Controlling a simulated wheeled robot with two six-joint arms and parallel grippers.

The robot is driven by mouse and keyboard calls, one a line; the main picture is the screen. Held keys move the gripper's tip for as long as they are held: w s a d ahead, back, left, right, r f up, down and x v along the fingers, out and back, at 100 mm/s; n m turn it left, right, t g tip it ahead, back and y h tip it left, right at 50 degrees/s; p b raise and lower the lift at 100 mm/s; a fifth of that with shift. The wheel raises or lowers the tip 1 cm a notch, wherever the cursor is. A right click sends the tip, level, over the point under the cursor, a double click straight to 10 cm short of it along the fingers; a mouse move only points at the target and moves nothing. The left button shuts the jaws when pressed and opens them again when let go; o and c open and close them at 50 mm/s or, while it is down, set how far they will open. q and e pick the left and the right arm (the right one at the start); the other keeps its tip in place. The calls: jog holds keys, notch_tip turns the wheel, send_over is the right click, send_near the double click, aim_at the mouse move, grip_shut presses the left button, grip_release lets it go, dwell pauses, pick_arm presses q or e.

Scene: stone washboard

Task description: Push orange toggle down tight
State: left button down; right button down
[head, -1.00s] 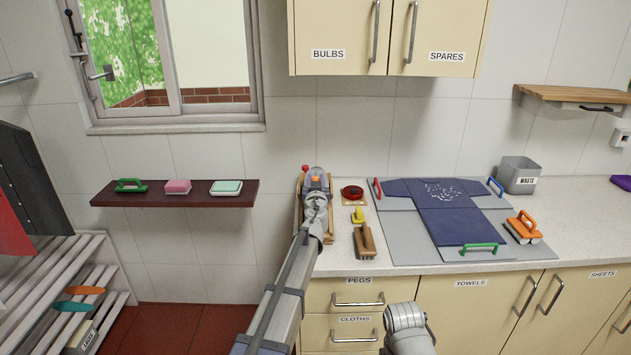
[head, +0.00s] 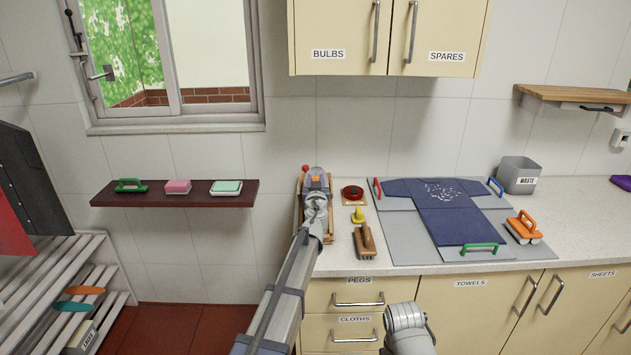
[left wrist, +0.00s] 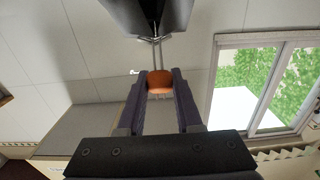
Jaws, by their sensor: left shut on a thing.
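My left gripper (head: 316,178) is over a wooden board (head: 328,222) standing at the left end of the counter. In the left wrist view the rounded orange toggle (left wrist: 159,83) sits between the two dark fingers of my left gripper (left wrist: 162,78), which is shut on it. Thin metal rods (left wrist: 157,50) run from the toggle toward a dark part at the top of that view. In the head view my gripper and arm hide most of the toggle and what lies under it. My right arm shows at the bottom, but its gripper does not.
A red round item (head: 352,192), a yellow item (head: 357,215) and a brown brush (head: 364,241) lie just right of the board. A blue garment (head: 450,222) lies on grey panels further right.

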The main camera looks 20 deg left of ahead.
pick_arm(q)
jog(key=f+b, duration=0.1)
jog(key=w+f+b, duration=0.2)
jog(key=shift+a, duration=0.25)
jog(key=shift+s+r, duration=0.1)
jog(key=c, duration=0.5)
grip_release()
jog(key=shift+c, duration=0.2)
jog(key=v, duration=0.7)
jog(key=shift+s, duration=0.4)
jog(key=shift+d, duration=0.15)
